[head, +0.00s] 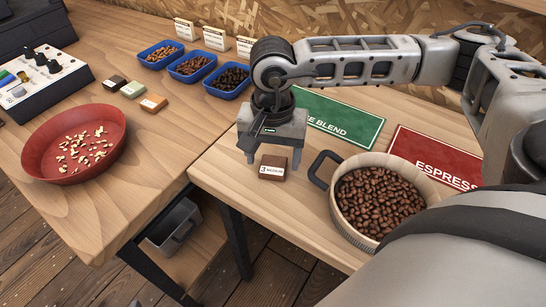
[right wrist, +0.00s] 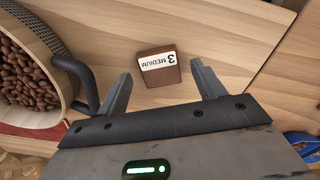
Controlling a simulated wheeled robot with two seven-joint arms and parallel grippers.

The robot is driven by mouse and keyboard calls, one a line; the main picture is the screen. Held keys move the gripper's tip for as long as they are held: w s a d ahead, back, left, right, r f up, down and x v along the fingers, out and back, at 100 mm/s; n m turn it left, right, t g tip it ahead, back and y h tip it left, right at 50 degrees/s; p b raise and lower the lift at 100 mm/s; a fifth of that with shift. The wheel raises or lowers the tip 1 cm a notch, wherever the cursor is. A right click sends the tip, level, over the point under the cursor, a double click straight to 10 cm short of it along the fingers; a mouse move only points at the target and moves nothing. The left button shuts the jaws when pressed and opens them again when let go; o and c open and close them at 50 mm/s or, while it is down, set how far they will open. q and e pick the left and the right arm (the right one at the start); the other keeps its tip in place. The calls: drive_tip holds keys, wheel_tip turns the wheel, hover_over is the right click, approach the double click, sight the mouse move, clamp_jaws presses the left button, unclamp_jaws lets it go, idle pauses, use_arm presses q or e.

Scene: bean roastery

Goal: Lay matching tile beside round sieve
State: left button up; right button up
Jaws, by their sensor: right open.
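A brown tile marked "3 MEDIUM" (head: 272,172) lies on the right table, left of the round sieve (head: 337,212), which is full of roasted beans and has a black handle. My right gripper (head: 273,160) is over the tile, fingers open and pointing down. In the right wrist view the tile (right wrist: 157,66) shows between and just beyond the open fingertips (right wrist: 161,72), and the sieve (right wrist: 52,38) is at the left. Dark brown (head: 115,82), green (head: 133,89) and orange (head: 153,103) tiles lie on the left table. My left gripper is not visible.
A red bowl (head: 38,150) with pale beans and several blue sample trays (head: 160,62) with cards behind are on the left table. Green (head: 345,122) and red (head: 437,155) blend signs lie behind the sieve. Bare wood surrounds the tile's front and left.

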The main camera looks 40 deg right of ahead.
sight(273, 166)
wheel_tip(273, 166, up, 11)
drive_tip(key=shift+f, duration=0.2)
idle(0.5)
